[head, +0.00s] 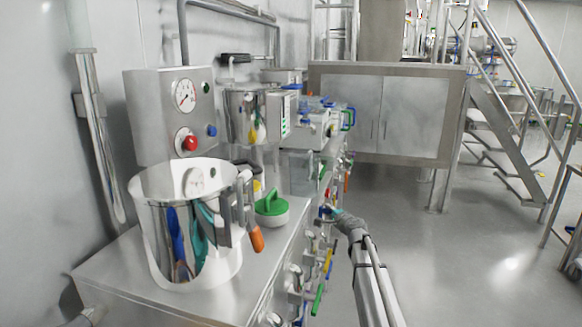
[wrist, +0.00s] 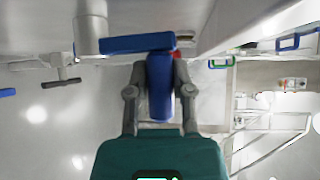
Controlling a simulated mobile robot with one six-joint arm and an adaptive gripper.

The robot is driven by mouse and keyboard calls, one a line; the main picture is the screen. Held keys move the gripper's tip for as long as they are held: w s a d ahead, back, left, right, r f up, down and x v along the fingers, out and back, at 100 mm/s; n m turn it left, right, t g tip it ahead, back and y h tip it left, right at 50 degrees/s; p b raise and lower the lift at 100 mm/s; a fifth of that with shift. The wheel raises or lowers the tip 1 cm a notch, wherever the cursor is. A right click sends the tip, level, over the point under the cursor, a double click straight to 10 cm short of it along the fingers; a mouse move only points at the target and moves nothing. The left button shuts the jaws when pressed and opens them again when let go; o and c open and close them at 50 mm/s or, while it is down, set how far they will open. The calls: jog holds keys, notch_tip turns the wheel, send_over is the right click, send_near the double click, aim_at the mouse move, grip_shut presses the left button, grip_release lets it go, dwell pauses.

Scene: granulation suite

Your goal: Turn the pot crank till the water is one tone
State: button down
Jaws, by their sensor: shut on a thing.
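In the wrist view my gripper (wrist: 159,72) is shut on an upright blue handle (wrist: 160,100), one finger on each side of it. A blue bar (wrist: 130,44) runs from a pale round hub (wrist: 90,30) to the handle's top, like a crank arm. In the head view my gripper (head: 335,212) is at the bench's front side, among coloured handles; the held handle is small and mostly hidden there. A large steel pot (head: 165,245) stands on the bench at the left, with shiny, reflecting walls. I cannot make out water in either view.
A green-handled round object (head: 271,205) sits on the steel bench (head: 215,305) beside the pot. A control box (head: 150,105) with a gauge and red button stands behind. Several coloured handles line the bench front. The floor (head: 450,270) to the right is open, with stairs (head: 505,135) beyond.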

jog(key=shift+w, duration=0.15)
jog(key=shift+w+d+f+b, duration=0.15)
jog(key=shift+w+d, duration=0.1)
jog(key=shift+w, duration=0.3)
jog(key=shift+w+d+f+b, duration=0.15)
jog(key=shift+w+d, duration=0.05)
jog(key=shift+w, duration=0.35)
jog(key=shift+w+d+f+b, duration=0.3)
jog(key=shift+w+f+b, duration=0.5)
jog(key=shift+w+b, duration=0.1)
jog(key=shift+f, duration=0.1)
jog(key=shift+w+d+f+b, duration=0.1)
jog(key=shift+w+f+b, duration=0.25)
jog(key=shift+f+b, duration=0.2)
jog(key=shift+w+d+f+b, duration=0.1)
jog(key=shift+w+f+b, duration=0.2)
jog(key=shift+f+b, duration=0.25)
